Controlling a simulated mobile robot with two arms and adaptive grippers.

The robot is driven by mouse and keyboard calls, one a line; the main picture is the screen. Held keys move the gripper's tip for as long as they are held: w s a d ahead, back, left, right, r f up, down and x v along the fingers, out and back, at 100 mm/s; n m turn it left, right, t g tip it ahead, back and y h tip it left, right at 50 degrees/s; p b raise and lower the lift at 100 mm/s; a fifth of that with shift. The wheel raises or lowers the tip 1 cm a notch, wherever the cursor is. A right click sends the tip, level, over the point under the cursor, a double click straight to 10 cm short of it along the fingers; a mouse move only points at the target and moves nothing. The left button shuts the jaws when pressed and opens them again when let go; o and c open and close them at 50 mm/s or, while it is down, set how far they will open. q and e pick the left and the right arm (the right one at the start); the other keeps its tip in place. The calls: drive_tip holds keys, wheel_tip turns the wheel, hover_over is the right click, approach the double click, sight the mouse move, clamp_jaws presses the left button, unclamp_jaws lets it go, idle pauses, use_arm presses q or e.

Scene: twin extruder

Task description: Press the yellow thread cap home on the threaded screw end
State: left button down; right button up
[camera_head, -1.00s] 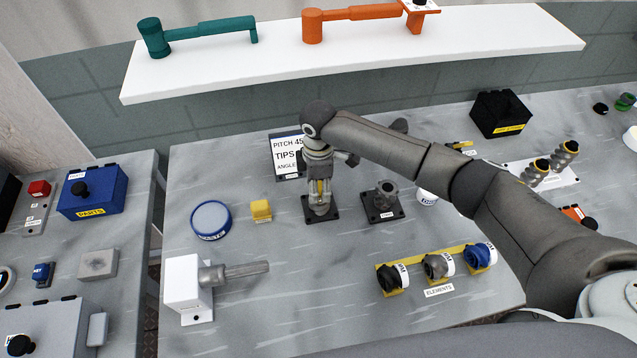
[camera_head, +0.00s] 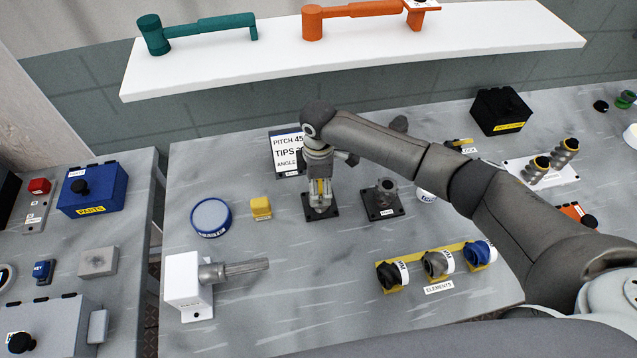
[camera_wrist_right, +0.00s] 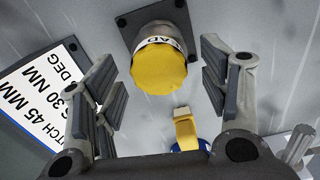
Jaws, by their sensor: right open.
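The yellow thread cap (camera_wrist_right: 158,70) sits on the end of an upright grey screw piece with a white label band (camera_wrist_right: 163,42), on a black square base (camera_head: 320,212). Whether the cap is fully seated cannot be told. My right gripper (camera_head: 320,190) is above this stand in the head view, pointing down. In the right wrist view its fingers (camera_wrist_right: 163,88) are spread on either side of the cap, with gaps between, holding nothing. In the head view the gripper partly hides the cap and screw. My left gripper is not in view.
A second grey post (camera_head: 384,195) on a black base stands close on the right. A yellow block (camera_head: 260,208) and a blue round tub (camera_head: 211,217) are to the left. A sign (camera_head: 287,150) stands behind. The table in front of the stand is clear.

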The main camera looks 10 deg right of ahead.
wheel_tip(320, 180, up, 12)
idle(0.6)
idle(0.4)
